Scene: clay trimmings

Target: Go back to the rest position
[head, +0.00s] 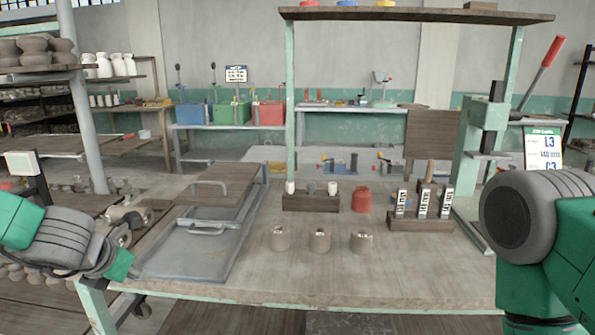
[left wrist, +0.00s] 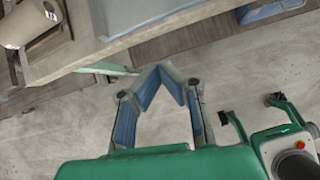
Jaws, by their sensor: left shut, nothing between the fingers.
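My left gripper (head: 122,262) is at the left front, beside the table's left front corner, partly hidden by its own arm. In the left wrist view, its fingers (left wrist: 160,72) meet at the tips with nothing between them, below the table edge and over the bare floor. My right arm shows at the right edge of the head view, but its gripper is out of view.
The worktable (head: 350,280) spans the front. The floor (left wrist: 50,140) beneath the left gripper is clear.

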